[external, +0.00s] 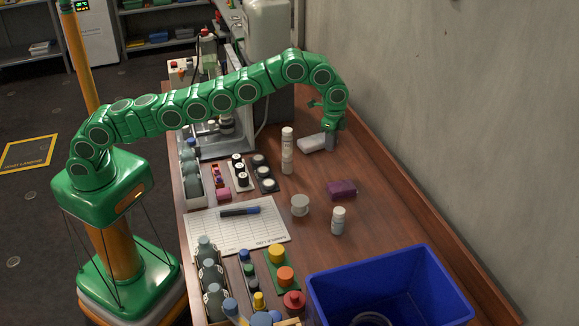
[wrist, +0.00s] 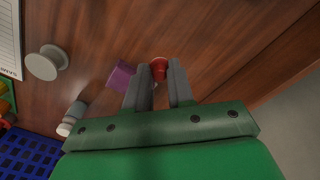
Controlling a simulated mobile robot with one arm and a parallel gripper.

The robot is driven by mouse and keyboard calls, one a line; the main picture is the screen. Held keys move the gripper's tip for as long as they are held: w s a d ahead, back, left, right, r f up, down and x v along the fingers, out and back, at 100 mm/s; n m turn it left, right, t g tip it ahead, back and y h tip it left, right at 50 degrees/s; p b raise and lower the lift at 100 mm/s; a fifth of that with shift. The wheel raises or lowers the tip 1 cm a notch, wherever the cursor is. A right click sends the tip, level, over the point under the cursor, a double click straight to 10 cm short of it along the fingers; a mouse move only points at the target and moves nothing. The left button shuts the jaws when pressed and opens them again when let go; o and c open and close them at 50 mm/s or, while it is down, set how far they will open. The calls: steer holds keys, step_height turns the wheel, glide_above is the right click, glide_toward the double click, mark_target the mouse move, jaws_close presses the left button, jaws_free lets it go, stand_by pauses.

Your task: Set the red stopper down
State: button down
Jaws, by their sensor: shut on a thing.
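The red stopper (wrist: 160,68) sits between the two grey fingertips of my gripper (wrist: 159,84) in the wrist view. The gripper is shut on it, with the wooden bench behind. In the external view my gripper (external: 331,140) points down over the back right part of the bench, beside a white block. The stopper cannot be made out there. I cannot tell whether it touches the bench.
A purple block (external: 342,190), white knob (external: 299,205) and small white bottle (external: 338,220) stand nearer the front. A tall white bottle (external: 287,150) and white block (external: 312,143) are left of my gripper. A blue bin (external: 440,283) is at the front right.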

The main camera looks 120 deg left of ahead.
steer(key=shift+f, duration=4.65)
steer(key=c, duration=1)
jaws_free()
steer(key=shift+f, duration=0.1)
step_height(320, 180, up, 6)
steer(key=shift+f, duration=0.1)
steer(key=shift+r, duration=1)
